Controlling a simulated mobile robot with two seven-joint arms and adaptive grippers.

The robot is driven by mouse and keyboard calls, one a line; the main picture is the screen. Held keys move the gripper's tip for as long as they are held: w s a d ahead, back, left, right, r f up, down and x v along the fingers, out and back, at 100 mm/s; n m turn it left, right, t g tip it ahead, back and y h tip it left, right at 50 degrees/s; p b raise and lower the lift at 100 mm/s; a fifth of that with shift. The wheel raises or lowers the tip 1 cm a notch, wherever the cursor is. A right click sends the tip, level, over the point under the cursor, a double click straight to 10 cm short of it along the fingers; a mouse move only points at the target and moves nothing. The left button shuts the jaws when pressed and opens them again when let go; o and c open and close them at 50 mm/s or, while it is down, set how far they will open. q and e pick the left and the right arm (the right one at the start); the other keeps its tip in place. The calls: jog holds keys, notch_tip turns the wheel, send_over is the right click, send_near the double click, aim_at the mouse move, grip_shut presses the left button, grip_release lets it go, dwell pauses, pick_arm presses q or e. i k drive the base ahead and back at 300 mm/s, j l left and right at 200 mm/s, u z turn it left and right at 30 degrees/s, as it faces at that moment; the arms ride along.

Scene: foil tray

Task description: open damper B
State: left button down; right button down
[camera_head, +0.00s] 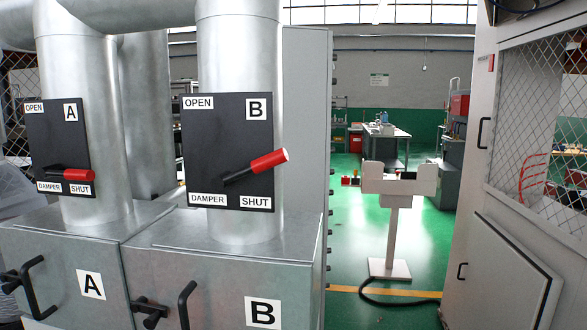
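The damper B panel (226,125) is a black plate on the right-hand metal duct. It reads OPEN at top left, B at top right, and DAMPER and SHUT along the bottom. Its red-gripped lever (268,161) points right and a little up from a dark pivot, above the SHUT label. The damper A panel (56,135) is a similar plate on the left duct. Its red lever (70,174) lies nearly level, pointing right, just above its SHUT label. Neither of my grippers is in view.
Metal boxes marked A (60,250) and B (215,275) stand below the ducts, with black handles sticking out in front. A white pedestal (391,225) stands right of them on the green floor. A grey cabinet (490,270) is at the right. Open floor lies between.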

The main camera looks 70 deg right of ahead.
aim_at(218, 182)
jog(key=z, duration=1.7)
